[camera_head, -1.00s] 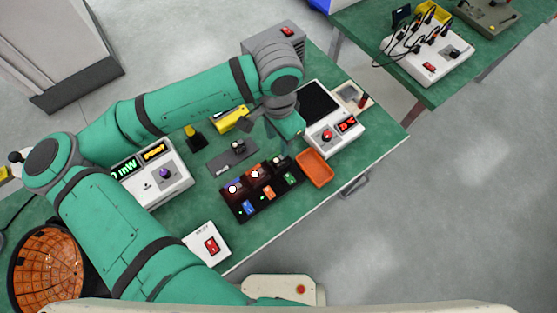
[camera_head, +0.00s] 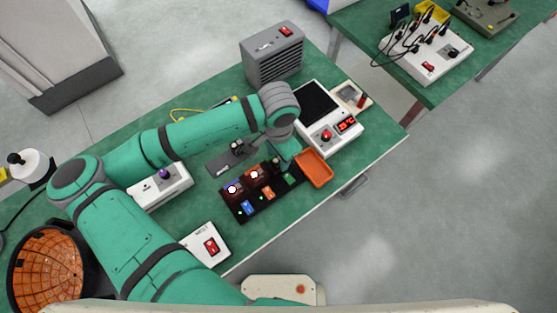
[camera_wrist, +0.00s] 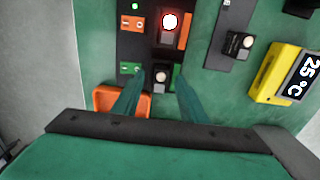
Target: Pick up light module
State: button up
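A black rack (camera_head: 246,211) holds a row of light modules, and two of them, the left module (camera_head: 232,188) and the middle module (camera_head: 254,174), have lit tops. An unlit module (camera_wrist: 161,73) with a pale round top sits at the rack's end near the orange tray. My gripper (camera_head: 283,160) is low over that end. In the wrist view my gripper (camera_wrist: 161,84) is open, with its two green fingers on either side of the unlit module. I cannot tell whether they touch it. Another unlit module (camera_wrist: 240,43) sits on a separate grey plate (camera_head: 222,163).
The orange tray (camera_head: 314,168) lies close to the rack's end. A white device with a red knob (camera_head: 328,137) stands behind it. A white switch box (camera_head: 207,245) and a knob box (camera_head: 160,187) are on the left. A yellow 25°C display (camera_wrist: 287,74) stands near the plate.

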jog(key=shift+f, duration=0.1)
grip_shut()
